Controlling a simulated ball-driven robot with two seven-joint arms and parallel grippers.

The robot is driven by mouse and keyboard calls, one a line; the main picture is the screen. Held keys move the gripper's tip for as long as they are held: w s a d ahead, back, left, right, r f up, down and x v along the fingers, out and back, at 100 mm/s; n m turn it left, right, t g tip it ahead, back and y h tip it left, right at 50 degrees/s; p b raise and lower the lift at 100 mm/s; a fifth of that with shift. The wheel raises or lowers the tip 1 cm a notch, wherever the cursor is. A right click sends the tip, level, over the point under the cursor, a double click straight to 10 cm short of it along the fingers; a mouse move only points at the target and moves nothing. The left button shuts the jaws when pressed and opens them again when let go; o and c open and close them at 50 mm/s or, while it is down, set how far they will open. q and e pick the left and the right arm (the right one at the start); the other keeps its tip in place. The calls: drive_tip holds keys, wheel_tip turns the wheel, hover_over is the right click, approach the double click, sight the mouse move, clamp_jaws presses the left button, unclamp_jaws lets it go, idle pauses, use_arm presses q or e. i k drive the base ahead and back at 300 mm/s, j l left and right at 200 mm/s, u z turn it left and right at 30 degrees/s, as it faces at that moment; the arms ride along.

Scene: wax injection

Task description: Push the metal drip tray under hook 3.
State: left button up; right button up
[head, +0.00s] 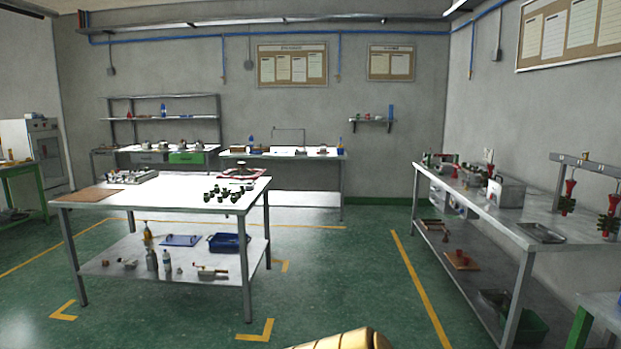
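The shallow metal drip tray (541,233) lies flat on the right-hand metal bench (497,219), near its front edge. A grey hook rail (583,163) stands on a post behind it. A red and dark piece (568,198) hangs from the rail behind and right of the tray. A second such piece (609,216) hangs farther right, near the picture edge. Hook numbers are too small to read, so I cannot tell which is hook 3. Neither gripper shows; only a gold part of mine is at the bottom edge.
A metal box (506,191) and small tools stand farther back on the bench. Its lower shelf holds a green bin (527,327). A green-legged table (601,309) is at the lower right. A white-topped table (160,193) stands left. Green floor between is clear.

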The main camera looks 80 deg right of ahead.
sight(541, 234)
drive_tip(key=l+z, duration=0.85)
drive_tip(key=z, duration=0.15)
drive_tip(key=i+l+z, duration=0.2)
drive_tip(key=l+z, duration=0.3)
drive_tip(key=i+l+z, duration=0.2)
drive_tip(key=z, duration=0.3)
drive_tip(key=i+l+z, duration=0.25)
drive_tip(key=z, duration=0.25)
drive_tip(key=i+l+z, duration=0.15)
drive_tip(key=i+z, duration=0.15)
drive_tip(key=z, duration=0.2)
drive_tip(key=i+z, duration=0.35)
drive_tip(key=i, duration=0.2)
drive_tip(key=i+j+z, duration=0.15)
drive_tip(key=i+z, duration=0.2)
drive_tip(key=i, duration=0.15)
drive_tip(key=i+j+z, duration=0.15)
drive_tip(key=z, duration=0.25)
drive_tip(key=i+j+z, duration=0.25)
drive_tip(key=z, duration=0.2)
drive_tip(key=i+j+z, duration=0.5)
drive_tip(key=j+z, duration=0.2)
drive_tip(key=z, duration=0.15)
drive_tip(key=i+j+z, duration=0.1)
drive_tip(key=j+z, duration=0.2)
drive_tip(key=j, duration=0.15)
drive_tip(key=j+z, duration=0.25)
drive_tip(key=j, duration=0.2)
